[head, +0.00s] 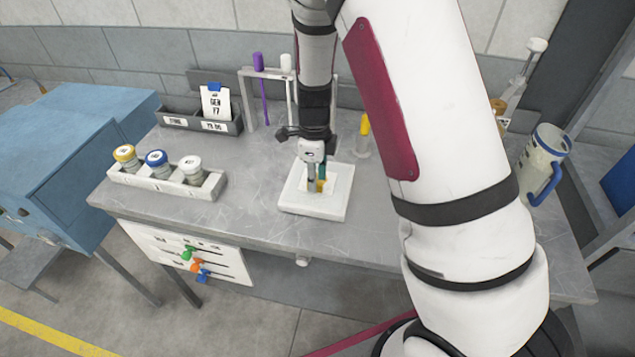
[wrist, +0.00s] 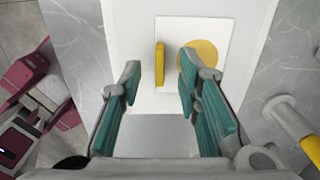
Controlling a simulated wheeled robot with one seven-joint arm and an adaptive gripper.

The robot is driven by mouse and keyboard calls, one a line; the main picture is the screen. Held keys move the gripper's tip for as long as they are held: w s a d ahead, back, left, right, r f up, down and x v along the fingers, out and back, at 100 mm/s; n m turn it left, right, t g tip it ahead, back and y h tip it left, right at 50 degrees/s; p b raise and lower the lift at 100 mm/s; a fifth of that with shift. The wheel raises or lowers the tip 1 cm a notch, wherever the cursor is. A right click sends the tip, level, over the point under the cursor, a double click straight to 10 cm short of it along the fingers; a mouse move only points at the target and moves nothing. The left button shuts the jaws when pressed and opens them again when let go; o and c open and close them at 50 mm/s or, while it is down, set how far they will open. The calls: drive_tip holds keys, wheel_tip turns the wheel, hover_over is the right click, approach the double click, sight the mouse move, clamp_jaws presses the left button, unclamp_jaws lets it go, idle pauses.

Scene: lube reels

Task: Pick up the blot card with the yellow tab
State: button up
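The blot card (wrist: 180,28) is white with a yellow dot (wrist: 205,52) and an upright yellow tab (wrist: 159,63). It lies flat on a white square tray (wrist: 125,25), which also shows on the bench in the head view (head: 312,206). My gripper (wrist: 160,80) is open and points down over the card. The yellow tab stands in the gap between the teal finger pads, nearer the left one, with space visible on both sides. The right finger covers part of the yellow dot. In the head view my gripper (head: 316,182) hides most of the card.
A rack (head: 140,182) of several capped jars stands left on the bench. Behind it are a dark bin (head: 175,121) and a card with a blue tab (head: 216,102). A yellow-topped vial (head: 364,128) stands close right of my gripper. A blue-handled jug (head: 540,160) is far right.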

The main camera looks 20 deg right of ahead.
drive_tip(key=shift+f, duration=1.1)
clamp_jaws()
drive_tip(key=shift+r, duration=0.2)
